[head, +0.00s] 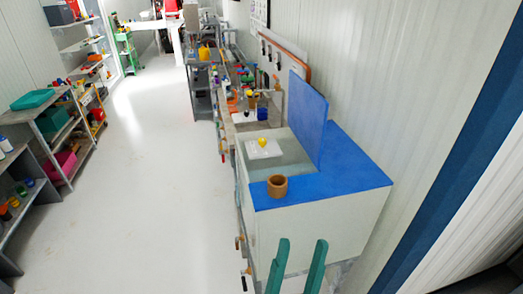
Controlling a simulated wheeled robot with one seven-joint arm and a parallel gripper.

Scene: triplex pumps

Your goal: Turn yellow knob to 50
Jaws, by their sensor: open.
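A small yellow knob (262,142) sits on a white plate or box (263,150) in the recessed grey area of a blue-topped cabinet. Its markings and setting are too small to read. My gripper (297,262) shows as two green fingers at the bottom of the head view. The fingers stand apart with nothing between them. They are in front of the cabinet's near end, well below the knob in the picture and apart from it.
A brown cup (277,186) stands on the blue top (335,180), between gripper and knob in the picture. A blue panel (308,120) stands upright right of the knob. Shelves (60,140) line the left wall. The white floor (150,190) between is clear.

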